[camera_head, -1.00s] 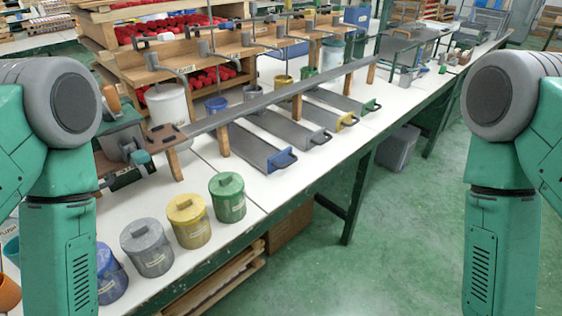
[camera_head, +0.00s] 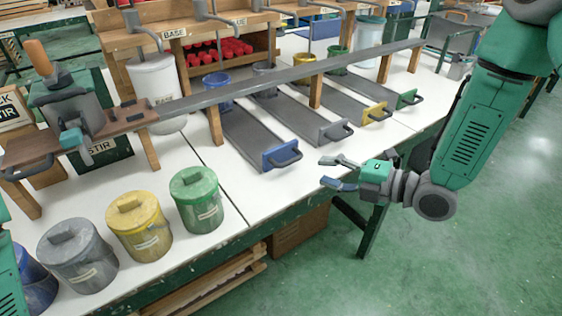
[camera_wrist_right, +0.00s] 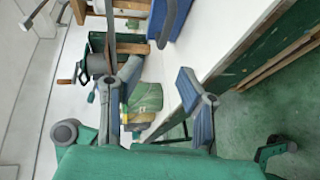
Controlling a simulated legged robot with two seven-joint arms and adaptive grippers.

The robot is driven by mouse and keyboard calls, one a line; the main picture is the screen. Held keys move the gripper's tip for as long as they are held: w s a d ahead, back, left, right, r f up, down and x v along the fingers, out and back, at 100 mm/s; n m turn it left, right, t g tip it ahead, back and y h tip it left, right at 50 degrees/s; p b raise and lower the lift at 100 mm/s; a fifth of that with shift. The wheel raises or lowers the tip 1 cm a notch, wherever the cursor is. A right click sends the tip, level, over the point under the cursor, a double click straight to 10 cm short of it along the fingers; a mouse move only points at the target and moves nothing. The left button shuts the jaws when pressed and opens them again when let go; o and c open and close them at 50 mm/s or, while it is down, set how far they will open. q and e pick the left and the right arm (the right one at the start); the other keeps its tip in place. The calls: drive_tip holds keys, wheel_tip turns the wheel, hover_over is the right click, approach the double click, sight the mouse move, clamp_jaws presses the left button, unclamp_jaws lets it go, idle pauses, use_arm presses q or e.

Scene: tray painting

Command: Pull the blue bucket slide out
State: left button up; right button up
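The blue bucket slide (camera_head: 245,135) is a long grey tray under the raised rail, with a blue front plate (camera_head: 280,154) and a dark handle (camera_head: 288,158) at the table's front edge. A blue bucket (camera_head: 218,88) stands at its far end. In the right wrist view the blue plate (camera_wrist_right: 183,18) and handle (camera_wrist_right: 166,28) show at the top. My right gripper (camera_head: 336,172) is open and empty, to the right of the handle and apart from it. Its spread fingers also show in the right wrist view (camera_wrist_right: 150,78). My left gripper is not in view.
Grey (camera_head: 337,131), yellow (camera_head: 376,113) and green (camera_head: 408,98) slide fronts lie to the right. Lidded green (camera_head: 197,205), yellow (camera_head: 140,230) and grey (camera_head: 80,260) canisters stand at the front left. The space before the table edge is free floor.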

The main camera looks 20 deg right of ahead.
sight(293, 159)
drive_tip(key=x, duration=0.4)
drive_tip(key=shift+s+f, duration=0.1)
drive_tip(key=shift+f, duration=0.05)
drive_tip(key=w, duration=0.1)
drive_tip(key=w+f+b, duration=0.1)
drive_tip(key=w, duration=0.1)
drive_tip(key=w+f, duration=0.1)
drive_tip(key=shift+w+a, duration=0.25)
drive_tip(key=shift+w, duration=0.05)
drive_tip(key=a, duration=0.2)
drive_tip(key=w+a, duration=0.1)
drive_tip(key=a, duration=0.1)
drive_tip(key=shift+w+a+r, duration=0.1)
drive_tip(key=shift+w+r, duration=0.05)
drive_tip(key=shift+w, duration=0.05)
drive_tip(key=shift+a, duration=0.1)
drive_tip(key=shift+d, duration=1)
clamp_jaws()
drive_tip(key=shift+d, duration=0.2)
drive_tip(key=shift+a, duration=0.55)
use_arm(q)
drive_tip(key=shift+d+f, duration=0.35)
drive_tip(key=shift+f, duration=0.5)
use_arm(e)
drive_tip(key=shift+s, duration=0.1)
